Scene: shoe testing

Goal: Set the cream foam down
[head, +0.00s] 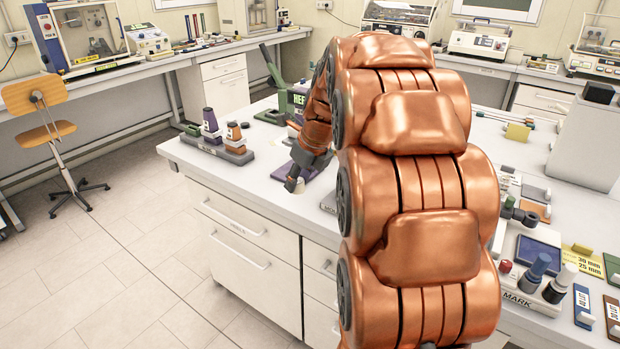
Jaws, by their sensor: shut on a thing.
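My gripper (294,183) is at the end of my copper-coloured arm, low over the left front part of the white bench (262,184). It is shut on the cream foam (299,187), of which only a small pale patch shows at the fingertips. I cannot tell whether the foam touches the bench or the pad. My arm hides the middle of the bench.
A dark rack with purple and brown cones (225,150) stands left of the gripper. A green hand press (285,100) stands behind it. At the right are a marking stand (530,288), gauge cards (582,262) and a grey box (588,145). The bench's front left edge is close.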

